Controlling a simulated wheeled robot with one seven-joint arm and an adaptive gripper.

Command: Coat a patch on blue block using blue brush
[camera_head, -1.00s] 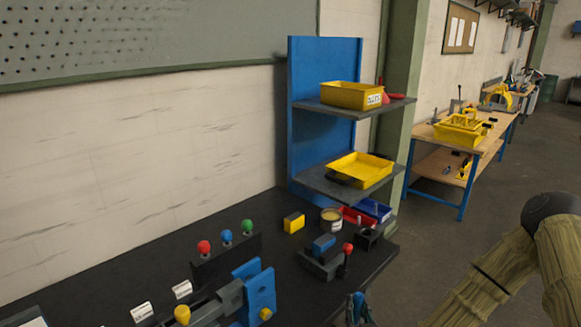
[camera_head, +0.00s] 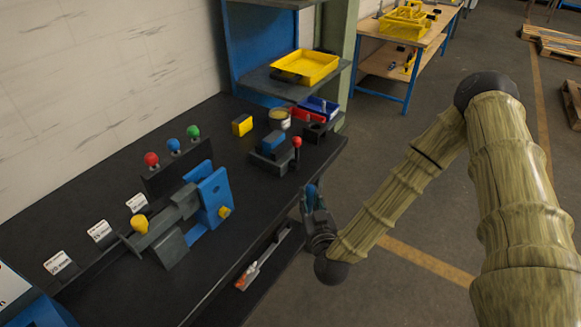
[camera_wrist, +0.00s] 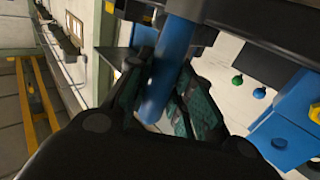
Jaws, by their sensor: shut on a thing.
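My gripper (camera_head: 316,212) is shut on a blue brush (camera_head: 311,194) and holds it past the front edge of the bench. In the wrist view the blue brush handle (camera_wrist: 170,65) stands between the green-padded fingers of the gripper (camera_wrist: 163,92). The bristles cannot be made out. A small blue block (camera_head: 273,141) sits in a dark fixture with a red-knobbed lever (camera_head: 297,143), towards the far end of the bench. My gripper is apart from it, nearer and to the right. A round tin (camera_head: 279,118) with a pale yellowish top stands behind the block.
A yellow and dark block (camera_head: 242,126) stands left of the tin. Red (camera_head: 308,115) and blue (camera_head: 319,106) bins are behind, under a shelf with a yellow tray (camera_head: 307,67). A grey and blue mechanism (camera_head: 180,218) and knobbed levers fill the near bench.

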